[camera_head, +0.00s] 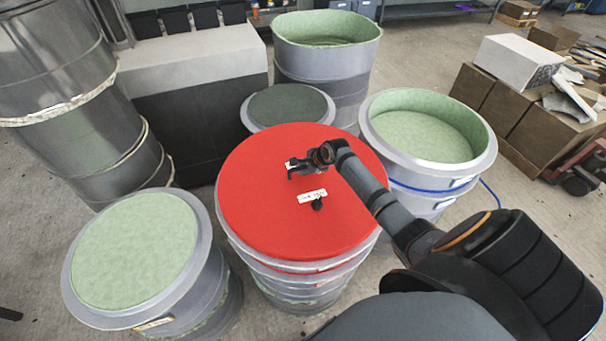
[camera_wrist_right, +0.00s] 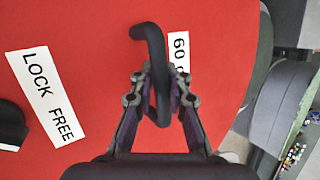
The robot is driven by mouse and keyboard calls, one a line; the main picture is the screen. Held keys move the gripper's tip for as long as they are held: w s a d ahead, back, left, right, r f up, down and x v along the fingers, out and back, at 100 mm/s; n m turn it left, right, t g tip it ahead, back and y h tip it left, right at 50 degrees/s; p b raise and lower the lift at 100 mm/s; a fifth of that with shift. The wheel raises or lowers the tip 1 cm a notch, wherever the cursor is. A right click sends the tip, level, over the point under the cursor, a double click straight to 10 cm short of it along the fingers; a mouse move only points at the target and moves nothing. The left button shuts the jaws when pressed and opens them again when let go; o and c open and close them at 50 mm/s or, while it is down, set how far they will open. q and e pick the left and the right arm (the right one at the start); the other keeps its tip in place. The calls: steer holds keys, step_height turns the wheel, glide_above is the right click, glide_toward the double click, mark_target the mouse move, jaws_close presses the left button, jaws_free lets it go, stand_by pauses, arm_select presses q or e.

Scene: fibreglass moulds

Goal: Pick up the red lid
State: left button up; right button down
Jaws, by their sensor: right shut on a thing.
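The red lid (camera_head: 262,205) is a flat round disc on top of the middle grey mould (camera_head: 305,285). It looks level and seated, with no clear gap under its edge. My right gripper (camera_head: 294,168) is over the far part of the lid. In the right wrist view, my right gripper (camera_wrist_right: 160,95) is shut on a black curved handle (camera_wrist_right: 149,38) that stands up from the lid (camera_wrist_right: 85,30). A black knob (camera_head: 317,204) stands on the lid beside a white label (camera_head: 312,196). My left gripper is not in view.
Green-lined moulds stand close around: one at left (camera_head: 205,262), an open one at right (camera_head: 477,140) and a tall one behind (camera_head: 360,62). Steel drums (camera_head: 65,70) are at far left. Cardboard boxes (camera_head: 490,105) stand at far right. A blue cable (camera_head: 490,192) lies on the floor.

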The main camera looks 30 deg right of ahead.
steer(key=shift+r, duration=0.1)
steer(key=shift+r+b, duration=0.3)
steer(key=shift+r, duration=0.15)
steer(key=shift+r+b, duration=0.45)
steer(key=shift+r, duration=0.5)
steer(key=s+d+r+p, duration=0.1)
steer(key=s+r+p, duration=0.7)
steer(key=s, duration=0.6)
step_height(320, 180, up, 2)
steer(key=shift+d+r, duration=0.1)
steer(key=shift+d, duration=0.15)
